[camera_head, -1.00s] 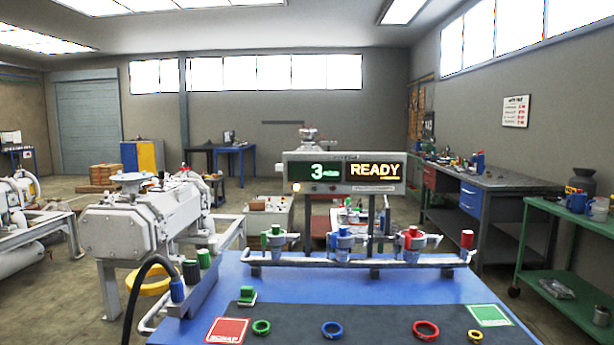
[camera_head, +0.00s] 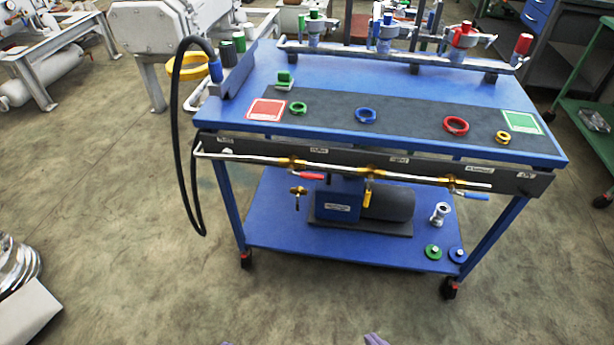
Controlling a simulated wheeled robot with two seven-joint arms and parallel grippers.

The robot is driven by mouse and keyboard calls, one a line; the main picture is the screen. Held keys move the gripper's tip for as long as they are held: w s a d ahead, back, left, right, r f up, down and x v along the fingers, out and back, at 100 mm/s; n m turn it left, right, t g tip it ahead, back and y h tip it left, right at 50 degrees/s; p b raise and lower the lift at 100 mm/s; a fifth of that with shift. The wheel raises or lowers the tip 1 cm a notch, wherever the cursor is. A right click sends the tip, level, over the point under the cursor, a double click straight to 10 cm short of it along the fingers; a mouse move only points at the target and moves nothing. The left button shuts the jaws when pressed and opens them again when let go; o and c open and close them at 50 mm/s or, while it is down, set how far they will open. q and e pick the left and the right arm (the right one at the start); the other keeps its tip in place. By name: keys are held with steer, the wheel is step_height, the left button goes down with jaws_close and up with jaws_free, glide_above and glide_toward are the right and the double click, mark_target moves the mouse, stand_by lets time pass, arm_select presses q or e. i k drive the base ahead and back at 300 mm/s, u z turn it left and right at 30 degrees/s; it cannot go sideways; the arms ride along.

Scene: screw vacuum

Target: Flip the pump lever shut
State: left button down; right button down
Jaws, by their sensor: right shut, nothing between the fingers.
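Valve levers sit on the pipe along the cart's front edge: a red lever (camera_head: 307,176) lying along the pipe, a yellow lever (camera_head: 367,195) hanging down, and a blue lever (camera_head: 475,196) lying along the pipe. Their labels are too small to read, so I cannot tell which is the pump lever. The blue and dark pump (camera_head: 338,200) stands on the lower shelf. Only a purple tip of my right gripper (camera_head: 375,340) shows at the bottom edge, shut and empty, well below the levers in the picture. A faint sliver, likely my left gripper (camera_head: 228,343), shows to its left.
The blue cart (camera_head: 225,112) carries colored rings, a red square, a green square and a back rack of valves. A black hose (camera_head: 177,140) loops down its left side. A metal fitting (camera_head: 439,213) and round discs lie on the lower shelf. Floor in front is clear.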

mark_target(290, 171)
steer(key=u, duration=2.5)
steer(key=i, duration=1.05)
steer(key=z, duration=2.5)
